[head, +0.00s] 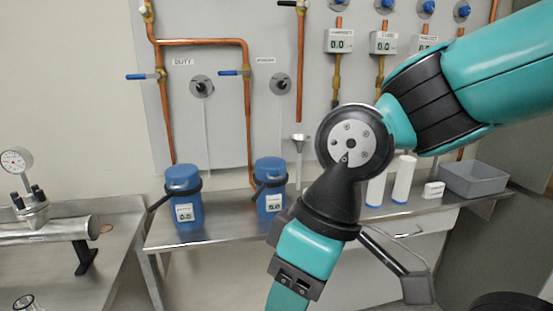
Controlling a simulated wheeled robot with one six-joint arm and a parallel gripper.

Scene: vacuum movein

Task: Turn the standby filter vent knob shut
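A round grey knob plate with a dark centre (280,84) is on the wall panel under a small label whose text is hard to read. A matching one (202,86) is under the DUTY label to its left. How far either is turned is too small to tell. Below them, two blue filter canisters stand on the bench, the left one (184,203) and the right one (269,188), each with a black lever and a white readout. My teal arm runs from upper right down to the bottom edge; my gripper cannot be made out.
Blue-handled valves sit on copper pipes, one left (143,76) and one between the knobs (234,72). White cylinders (404,180) and a grey bin (474,179) stand on the right bench. A gauge on a metal pipe (17,162) is at left. My arm hides part of the bench.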

